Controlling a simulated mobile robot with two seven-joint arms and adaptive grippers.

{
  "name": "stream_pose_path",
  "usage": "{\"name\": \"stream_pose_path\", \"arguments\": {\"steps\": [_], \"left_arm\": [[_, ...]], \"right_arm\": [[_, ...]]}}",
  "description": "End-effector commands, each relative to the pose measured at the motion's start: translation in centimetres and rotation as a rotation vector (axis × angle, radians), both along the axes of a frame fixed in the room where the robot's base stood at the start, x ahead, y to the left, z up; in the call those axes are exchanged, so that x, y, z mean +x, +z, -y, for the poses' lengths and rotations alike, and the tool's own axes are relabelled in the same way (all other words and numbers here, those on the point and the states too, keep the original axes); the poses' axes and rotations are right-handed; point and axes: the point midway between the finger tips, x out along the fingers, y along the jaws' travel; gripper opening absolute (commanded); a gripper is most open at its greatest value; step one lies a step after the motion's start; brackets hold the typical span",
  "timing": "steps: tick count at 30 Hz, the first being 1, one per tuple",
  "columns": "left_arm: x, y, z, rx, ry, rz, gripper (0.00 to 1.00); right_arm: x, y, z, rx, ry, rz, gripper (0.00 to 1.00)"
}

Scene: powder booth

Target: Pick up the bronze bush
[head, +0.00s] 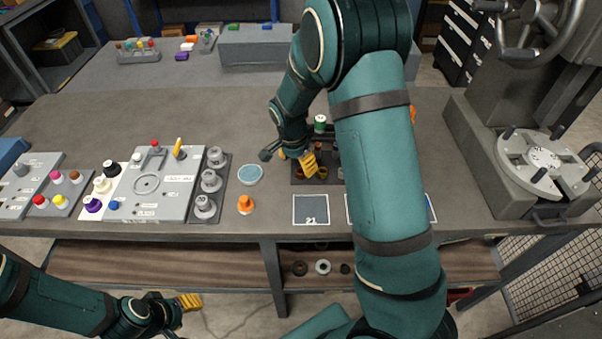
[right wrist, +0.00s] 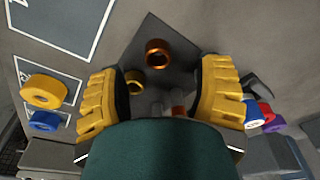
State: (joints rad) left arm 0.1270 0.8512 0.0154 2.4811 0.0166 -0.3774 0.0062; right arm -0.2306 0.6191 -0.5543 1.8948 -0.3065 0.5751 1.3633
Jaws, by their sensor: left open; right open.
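In the right wrist view a copper-orange ring (right wrist: 158,53), which looks like the bronze bush, lies on a dark mat (right wrist: 180,45). A second, yellower ring (right wrist: 133,82) lies close by, partly in shadow. I cannot tell for certain which is the bronze. My right gripper (head: 309,162) is open and empty over this mat; its yellow fingers (right wrist: 165,95) show on either side in the right wrist view. The copper ring is beyond the fingertips, not between them. My left gripper (head: 190,301) is open and empty, low in front of the bench.
A square mat marked 21 (head: 311,209) lies in front. An orange knobbed piece (head: 246,204) and a blue round dish (head: 250,174) stand left. A press (head: 530,165) stands right. My right arm hides much of the bench.

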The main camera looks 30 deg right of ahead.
Motion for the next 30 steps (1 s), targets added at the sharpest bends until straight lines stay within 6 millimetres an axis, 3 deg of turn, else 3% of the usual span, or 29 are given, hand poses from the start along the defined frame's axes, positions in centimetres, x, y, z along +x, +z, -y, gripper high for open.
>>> {"name": "stream_pose_path", "arguments": {"steps": [7,16,21,22,30], "left_arm": [[-0.1,-0.4,0.0,0.000,-0.002,-0.003,0.47],[-0.2,-0.4,0.0,-0.001,-0.003,-0.004,0.47],[-0.2,-0.4,0.0,-0.001,-0.003,-0.004,0.47],[-0.2,-0.4,0.0,-0.001,-0.003,-0.004,0.47],[-0.2,-0.4,0.0,-0.001,-0.002,-0.003,0.47]], "right_arm": [[-0.2,-3.6,0.7,0.000,-0.001,-0.004,0.65],[-0.1,-4.2,0.8,0.001,0.000,0.000,0.67],[-0.1,-4.2,0.8,0.001,0.000,0.000,0.07],[-0.1,-4.2,0.8,0.001,0.000,0.000,0.00],[-0.1,-4.2,0.8,0.000,0.000,0.000,0.00]]}}
